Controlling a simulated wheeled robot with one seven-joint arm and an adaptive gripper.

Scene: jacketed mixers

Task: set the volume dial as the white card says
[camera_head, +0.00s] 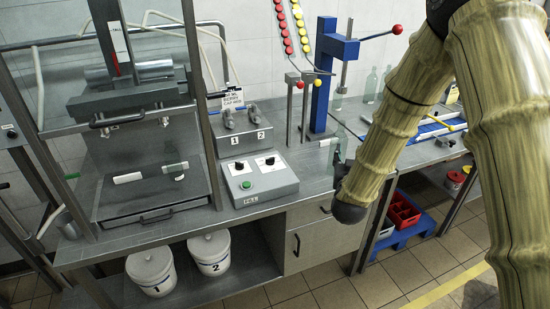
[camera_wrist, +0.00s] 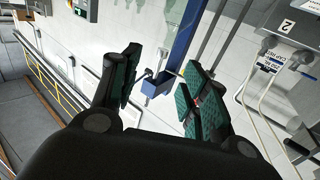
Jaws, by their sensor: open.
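A grey control box (camera_head: 262,182) stands on the bench in the head view. It has two black dials on white scales, a left one (camera_head: 239,166) and a right one (camera_head: 270,161), and a green button (camera_head: 246,185). The dial labels are too small to read. A white card (camera_head: 232,99) hangs above the two-valve block behind the box; it seems to start "50 ML", the rest is unclear. The card also shows rotated in the wrist view (camera_wrist: 270,63). My gripper (camera_wrist: 162,92) is open and empty, right of the control box and apart from it.
The valve block (camera_head: 242,130) marked 1 and 2 stands behind the box. A framed press (camera_head: 135,110) is at left, a blue lever press (camera_head: 328,75) behind my gripper. Bottles (camera_head: 371,86) stand farther right. White buckets (camera_head: 209,252) sit below the bench.

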